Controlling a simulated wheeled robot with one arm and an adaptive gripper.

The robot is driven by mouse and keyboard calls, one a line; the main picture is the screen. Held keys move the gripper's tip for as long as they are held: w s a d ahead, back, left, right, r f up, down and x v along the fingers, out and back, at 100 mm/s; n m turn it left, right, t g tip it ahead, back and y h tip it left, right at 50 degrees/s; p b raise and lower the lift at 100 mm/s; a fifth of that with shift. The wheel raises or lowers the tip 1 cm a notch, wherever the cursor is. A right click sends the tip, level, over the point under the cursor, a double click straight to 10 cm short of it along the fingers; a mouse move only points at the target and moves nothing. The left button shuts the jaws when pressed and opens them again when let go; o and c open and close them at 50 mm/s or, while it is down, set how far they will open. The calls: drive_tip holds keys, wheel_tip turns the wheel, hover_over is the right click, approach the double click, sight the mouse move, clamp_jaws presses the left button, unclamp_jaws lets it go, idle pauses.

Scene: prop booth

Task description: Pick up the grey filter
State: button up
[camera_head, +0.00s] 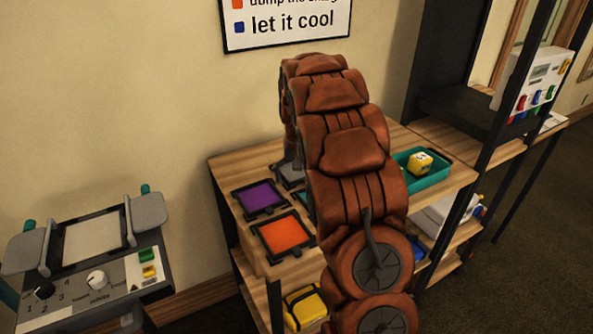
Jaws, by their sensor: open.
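The grey filter (293,178) lies in a dark frame on the wooden shelf top, at the back behind my arm. Only part of it shows. My gripper (290,163) points down at the grey filter, close over it, and is mostly hidden by my own arm. It is open. I cannot tell whether the fingers touch the filter's frame.
A purple filter (259,196) and an orange filter (283,234) lie left of my arm. A teal tray (432,178) holding a yellow block (420,162) is to the right. A control device (95,250) stands at left. A black post (500,110) rises at right.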

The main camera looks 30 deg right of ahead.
drive_tip(key=c, duration=1.1)
drive_tip(key=shift+r, duration=0.15)
drive_tip(key=shift+r, duration=0.25)
drive_tip(key=shift+r+b, duration=0.3)
drive_tip(key=shift+r, duration=0.4)
drive_tip(key=c, duration=0.3)
drive_tip(key=shift+r, duration=0.6)
drive_tip(key=shift+c, duration=0.2)
drive_tip(key=s+a+b, duration=0.1)
drive_tip(key=s, duration=0.4)
drive_tip(key=s+a+r, duration=0.1)
drive_tip(key=s+a, duration=0.1)
drive_tip(key=s, duration=0.3)
drive_tip(key=s+a+b, duration=0.1)
drive_tip(key=s, duration=0.4)
drive_tip(key=shift+s+a+r+b, duration=0.15)
drive_tip(key=shift+s+r+b, duration=0.05)
drive_tip(key=shift+r+b, duration=0.15)
